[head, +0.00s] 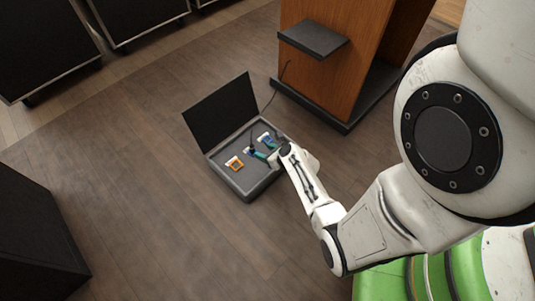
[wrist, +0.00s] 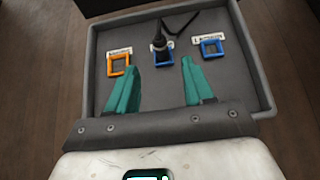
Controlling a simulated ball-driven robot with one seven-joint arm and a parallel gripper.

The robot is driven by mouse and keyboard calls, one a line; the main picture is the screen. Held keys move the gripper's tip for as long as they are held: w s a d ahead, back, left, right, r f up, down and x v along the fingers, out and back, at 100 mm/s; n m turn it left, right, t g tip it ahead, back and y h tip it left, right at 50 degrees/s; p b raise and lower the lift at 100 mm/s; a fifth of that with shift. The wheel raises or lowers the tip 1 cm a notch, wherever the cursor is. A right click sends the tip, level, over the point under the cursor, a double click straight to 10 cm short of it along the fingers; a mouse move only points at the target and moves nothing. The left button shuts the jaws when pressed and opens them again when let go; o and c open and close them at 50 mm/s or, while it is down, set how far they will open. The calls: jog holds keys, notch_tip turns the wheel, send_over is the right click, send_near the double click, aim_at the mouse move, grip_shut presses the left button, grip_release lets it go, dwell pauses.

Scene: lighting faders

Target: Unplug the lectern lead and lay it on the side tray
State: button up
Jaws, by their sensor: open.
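The lectern lead's black plug (wrist: 159,42) stands upright at the middle blue-framed socket (wrist: 163,56) in an open floor box. Its thin black cable (wrist: 181,27) bends away behind it, and in the head view it runs up towards the wooden lectern (head: 333,75). My gripper (wrist: 160,66), with teal fingers, is open over the box, one finger to each side of the plug's line; it also shows in the head view (head: 264,149). Nothing is between the fingertips, and the plug is just beyond them. The side tray (head: 313,38), a dark shelf, sticks out from the lectern and looks empty.
An orange-framed socket (wrist: 119,65) is left of the plug and another blue-framed socket (wrist: 212,48) right of it. White labels there are too small to read surely. The box's raised lid (head: 221,112) stands at its back.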

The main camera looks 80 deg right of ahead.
aim_at(254, 147)
jog(key=b+x, duration=0.3)
jog(key=x, duration=0.2)
jog(key=shift+w+d+f, duration=0.15)
jog(key=shift+w+f, duration=0.05)
jog(key=shift+f, duration=0.05)
jog(key=shift+x, duration=0.95)
jog(key=shift+r, duration=0.1)
grip_shut()
jog(key=shift+r, duration=0.1)
jog(key=shift+r+p, duration=2.2)
jog(key=shift+p, duration=0.25)
